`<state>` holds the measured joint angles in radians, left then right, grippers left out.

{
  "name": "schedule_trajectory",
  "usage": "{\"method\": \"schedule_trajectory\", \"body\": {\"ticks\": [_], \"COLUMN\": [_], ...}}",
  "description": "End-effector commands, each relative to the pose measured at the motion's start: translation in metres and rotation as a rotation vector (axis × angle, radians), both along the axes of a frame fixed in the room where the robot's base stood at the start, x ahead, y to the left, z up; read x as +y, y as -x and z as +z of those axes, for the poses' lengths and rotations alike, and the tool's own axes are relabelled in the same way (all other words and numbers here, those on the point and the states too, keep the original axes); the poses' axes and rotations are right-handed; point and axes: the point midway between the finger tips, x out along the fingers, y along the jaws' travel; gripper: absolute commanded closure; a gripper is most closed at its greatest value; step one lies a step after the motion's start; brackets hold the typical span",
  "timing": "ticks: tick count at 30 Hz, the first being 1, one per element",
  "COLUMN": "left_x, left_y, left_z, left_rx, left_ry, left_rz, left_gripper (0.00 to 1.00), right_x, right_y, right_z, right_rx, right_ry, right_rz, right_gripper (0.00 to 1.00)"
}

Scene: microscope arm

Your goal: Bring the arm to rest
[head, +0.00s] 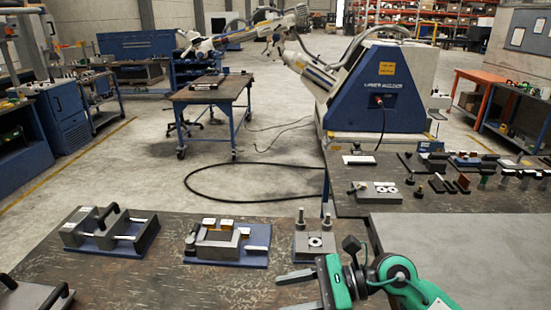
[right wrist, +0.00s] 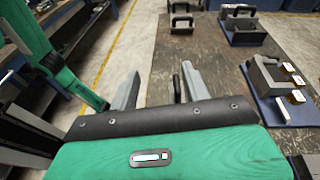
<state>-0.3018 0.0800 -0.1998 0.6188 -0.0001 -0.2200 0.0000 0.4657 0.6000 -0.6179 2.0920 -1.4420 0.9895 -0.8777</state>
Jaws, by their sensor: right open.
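A jointed white arm (head: 250,32) reaches out to the left in the head view from a blue and white machine (head: 372,85). It hangs above a dark wheeled table (head: 215,92) and appears not to touch it. My right gripper (head: 297,290) is low in the head view, over the near workbench, far from that arm. Its two grey fingers stand apart with nothing held between them. It also shows in the right wrist view (right wrist: 158,88), where a dark upright piece (right wrist: 177,90) appears beside one finger. My left gripper is not in the head view.
The near bench (head: 130,270) carries a grey fixture with black handles (head: 108,230), a block with yellow-topped pieces (head: 225,242) and a small plate with pins (head: 314,243). More fixtures stand on the right bench (head: 350,208). A black cable (head: 205,195) loops across the floor.

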Motion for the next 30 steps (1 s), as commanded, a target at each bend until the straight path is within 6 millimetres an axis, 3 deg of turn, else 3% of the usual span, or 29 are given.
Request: {"method": "schedule_trajectory", "body": {"ticks": [3,7,10,14,19,23,26,30], "left_x": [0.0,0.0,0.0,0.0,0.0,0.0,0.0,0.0], "left_y": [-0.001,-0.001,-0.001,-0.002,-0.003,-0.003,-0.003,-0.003], "left_z": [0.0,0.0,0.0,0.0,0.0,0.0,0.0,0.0], "left_rx": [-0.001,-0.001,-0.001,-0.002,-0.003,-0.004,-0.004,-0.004], "left_ry": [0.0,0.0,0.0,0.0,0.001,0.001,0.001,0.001], "left_rz": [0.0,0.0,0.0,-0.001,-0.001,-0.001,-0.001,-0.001], "left_gripper": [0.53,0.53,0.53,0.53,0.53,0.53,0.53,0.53], "right_x": [0.012,0.004,-0.013,-0.047,-0.1,-0.14,-0.166,-0.192], "right_y": [0.004,-0.005,-0.018,-0.037,-0.056,-0.059,-0.049,-0.018], "right_z": [0.034,0.068,0.084,0.087,0.059,0.015,-0.028,-0.094], "right_rx": [0.179,0.399,0.583,0.839,1.187,1.454,1.657,1.93], "right_ry": [-0.274,-0.563,-0.775,-1.038,-1.358,-1.584,-1.746,-1.95], "right_rz": [-0.105,-0.234,-0.34,-0.486,-0.698,-0.88,-1.037,-1.283], "right_gripper": [0.52,0.52,0.52,0.52,0.52,0.52,0.52,0.52]}}
